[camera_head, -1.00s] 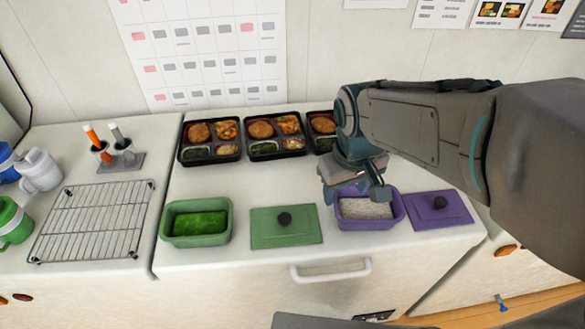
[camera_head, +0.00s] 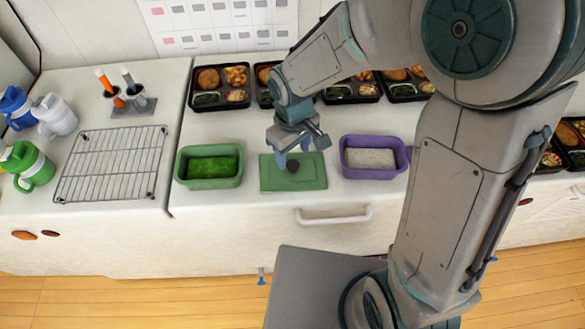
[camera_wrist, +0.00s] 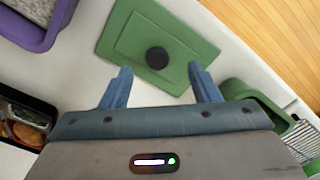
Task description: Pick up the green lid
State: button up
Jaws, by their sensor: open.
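The green lid (camera_head: 311,176) lies flat on the white counter, with a round black knob (camera_head: 292,165) at its middle. It sits between the green container and the purple container. My gripper (camera_head: 294,158) hangs over the lid, close to the knob in the head view. In the wrist view, the lid (camera_wrist: 115,42) and its knob (camera_wrist: 157,58) lie beyond the open blue fingers of my gripper (camera_wrist: 158,75). The knob lines up with the gap between the fingers, and nothing is held. The height of the fingertips above the knob is hard to tell.
The green container (camera_head: 180,168) with green contents stands left of the lid. The purple container (camera_head: 401,156) with white contents stands right. Black bento trays (camera_head: 206,107) line the back. A wire rack (camera_head: 68,190), mugs (camera_head: 58,117) and a utensil holder (camera_head: 148,106) are at left.

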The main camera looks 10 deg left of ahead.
aim_at(292, 163)
jog(key=shift+w+a+f+p, duration=0.1)
jog(key=shift+w+f+p, duration=0.05)
jog(key=shift+f, duration=0.75)
jog(key=shift+w+a+f+p, duration=0.1)
jog(key=shift+w+f+p, duration=0.1)
jog(key=shift+f, duration=0.7)
jog(key=shift+w+f+p, duration=0.1)
jog(key=shift+f+p, duration=0.05)
jog(key=shift+f, duration=0.75)
jog(key=c, duration=1.1)
